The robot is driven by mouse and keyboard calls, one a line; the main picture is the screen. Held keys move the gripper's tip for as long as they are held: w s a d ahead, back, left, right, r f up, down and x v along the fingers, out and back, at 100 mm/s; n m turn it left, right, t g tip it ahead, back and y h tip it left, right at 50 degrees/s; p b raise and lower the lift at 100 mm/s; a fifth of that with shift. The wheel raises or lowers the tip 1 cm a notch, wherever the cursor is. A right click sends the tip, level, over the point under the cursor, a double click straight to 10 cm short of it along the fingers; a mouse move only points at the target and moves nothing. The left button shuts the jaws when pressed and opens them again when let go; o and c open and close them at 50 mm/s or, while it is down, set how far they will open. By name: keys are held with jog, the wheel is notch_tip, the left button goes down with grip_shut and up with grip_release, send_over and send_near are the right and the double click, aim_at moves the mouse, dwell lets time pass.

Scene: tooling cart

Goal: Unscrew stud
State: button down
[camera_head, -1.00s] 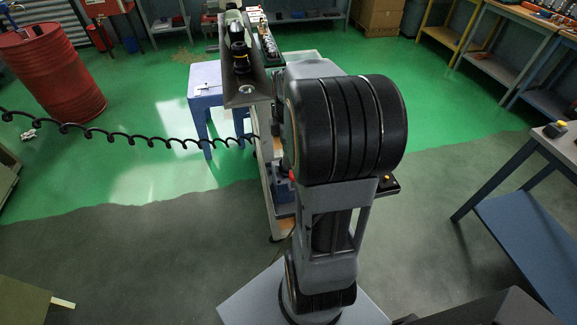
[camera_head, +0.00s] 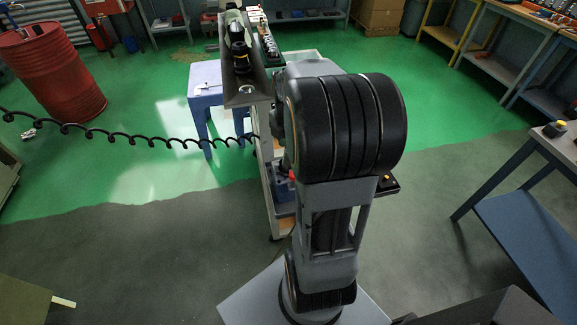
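The tooling cart (camera_head: 268,205) stands in front of me, mostly covered by my own arm. I cannot make out the stud in this view. My gripper is hidden behind the large black and grey joint of my arm, so I cannot see its fingers or whether it holds anything. A grey metal tray (camera_head: 245,97) at the cart's left side holds a dark tool (camera_head: 240,52) with a yellow band. A row of small metal parts (camera_head: 269,42) lies beside it at the far end.
A blue stool (camera_head: 205,82) stands left of the cart. A black coiled hose (camera_head: 110,137) hangs across the left. A red drum (camera_head: 52,75) is at far left. Workbenches (camera_head: 535,220) line the right. The floor between cart and right bench is clear.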

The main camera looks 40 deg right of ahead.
jog(key=n, duration=0.6)
jog(key=c, duration=0.9)
grip_release()
